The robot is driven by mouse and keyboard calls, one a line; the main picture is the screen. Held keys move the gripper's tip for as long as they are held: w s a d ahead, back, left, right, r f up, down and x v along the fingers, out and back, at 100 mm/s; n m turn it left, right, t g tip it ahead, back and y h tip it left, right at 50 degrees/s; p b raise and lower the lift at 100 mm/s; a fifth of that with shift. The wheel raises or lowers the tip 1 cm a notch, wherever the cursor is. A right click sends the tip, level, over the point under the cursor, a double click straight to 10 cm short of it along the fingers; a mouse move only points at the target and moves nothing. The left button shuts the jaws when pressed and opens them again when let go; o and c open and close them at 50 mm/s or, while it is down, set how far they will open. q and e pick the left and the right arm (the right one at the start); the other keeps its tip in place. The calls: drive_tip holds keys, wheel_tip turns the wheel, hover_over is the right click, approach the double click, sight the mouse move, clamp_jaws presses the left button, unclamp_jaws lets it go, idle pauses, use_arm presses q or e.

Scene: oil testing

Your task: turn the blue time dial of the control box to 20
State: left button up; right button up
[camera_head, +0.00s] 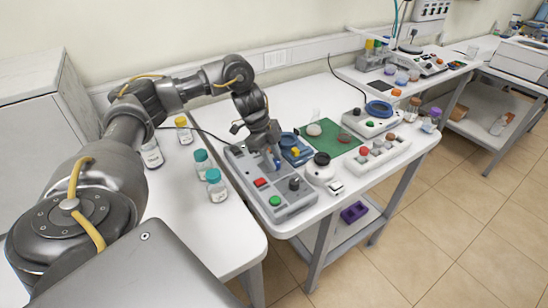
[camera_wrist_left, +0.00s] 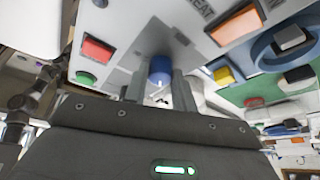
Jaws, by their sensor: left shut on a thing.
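The grey control box (camera_head: 292,208) lies on the middle white table. It carries a red button (camera_head: 260,183), a green button (camera_head: 275,200) and a black knob (camera_head: 294,183). My left gripper (camera_head: 270,157) reaches down over the box's far part. Its two fingers are shut on the blue time dial (camera_wrist_left: 160,68), one on each side, in the left wrist view. In the head view a little of the blue dial (camera_head: 277,164) shows beside the fingers. The dial's pointer and scale are not readable. My right gripper is not in view.
Two teal-capped bottles (camera_head: 215,187) stand left of the box. A green mat (camera_head: 335,142) and a button panel (camera_head: 378,154) lie farther right.

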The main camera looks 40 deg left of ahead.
use_arm(q)
drive_tip(key=m+g+p, duration=0.1)
drive_tip(key=m+p, duration=0.3)
drive_tip(key=p, duration=0.1)
drive_tip(key=m+g+p, duration=0.1)
drive_tip(key=m+p, duration=0.1)
drive_tip(key=p, duration=0.1)
drive_tip(key=shift+w+r+g, duration=0.25)
drive_tip(key=shift+r+g, duration=0.05)
drive_tip(key=m+p, duration=0.2)
drive_tip(key=shift+f+m+g, duration=0.15)
drive_tip(key=shift+m+g, duration=0.15)
drive_tip(key=shift+g, duration=0.1)
drive_tip(key=shift+w+f+m+g+y+p, duration=0.15)
drive_tip(key=shift+m+g+y+p, duration=0.35)
drive_tip(key=shift+m, duration=0.8)
drive_tip(key=o, duration=1)
drive_tip(key=b+v, duration=0.1)
drive_tip(key=v, duration=0.9)
drive_tip(key=shift+r, duration=0.4)
